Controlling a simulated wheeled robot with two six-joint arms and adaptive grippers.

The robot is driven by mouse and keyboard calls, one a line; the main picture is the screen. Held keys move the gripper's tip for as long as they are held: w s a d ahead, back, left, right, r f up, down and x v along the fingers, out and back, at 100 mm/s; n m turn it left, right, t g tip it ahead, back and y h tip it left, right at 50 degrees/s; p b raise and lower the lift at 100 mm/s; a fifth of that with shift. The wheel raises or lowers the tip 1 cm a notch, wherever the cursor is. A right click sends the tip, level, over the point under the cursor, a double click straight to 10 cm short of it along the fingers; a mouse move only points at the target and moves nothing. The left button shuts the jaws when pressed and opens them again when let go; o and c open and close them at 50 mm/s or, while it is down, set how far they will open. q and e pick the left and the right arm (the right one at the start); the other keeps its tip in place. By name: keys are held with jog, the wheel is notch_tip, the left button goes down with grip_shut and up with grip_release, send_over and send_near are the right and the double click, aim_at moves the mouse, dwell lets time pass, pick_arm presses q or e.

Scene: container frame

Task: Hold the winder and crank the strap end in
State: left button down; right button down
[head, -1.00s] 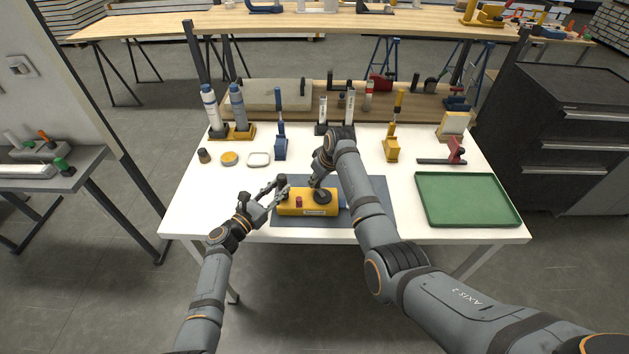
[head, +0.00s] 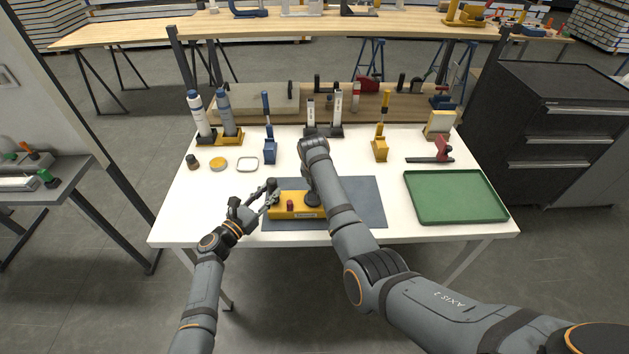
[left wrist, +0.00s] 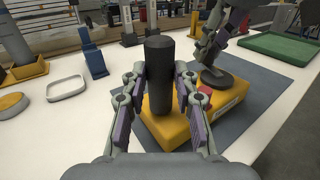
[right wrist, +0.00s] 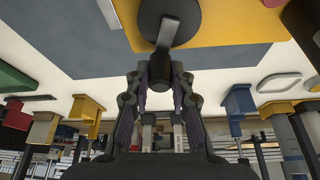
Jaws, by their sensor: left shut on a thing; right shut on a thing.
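The yellow winder (head: 293,211) lies on a dark grey mat (head: 355,205) near the table's front edge. My left gripper (head: 270,192) is shut on the black upright post (left wrist: 160,62) at the winder's left end, with a finger on each side of it in the left wrist view. A red button (head: 290,204) is on the winder's top. The strap end is not clearly visible; my right arm covers the winder's right side.
A green tray (head: 455,197) lies at the table's right. Blue (head: 269,150) and yellow (head: 380,148) upright tools, a red tool (head: 443,150) and bottles (head: 200,115) stand behind.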

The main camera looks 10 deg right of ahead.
jog(key=shift+s+d+m+g+h, duration=0.2)
jog(key=shift+d+m+g+h, duration=0.1)
jog(key=shift+m, duration=0.6)
jog(key=c, duration=1.2)
grip_release()
jog(key=shift+o, duration=0.2)
notch_tip(320, 180, up, 10)
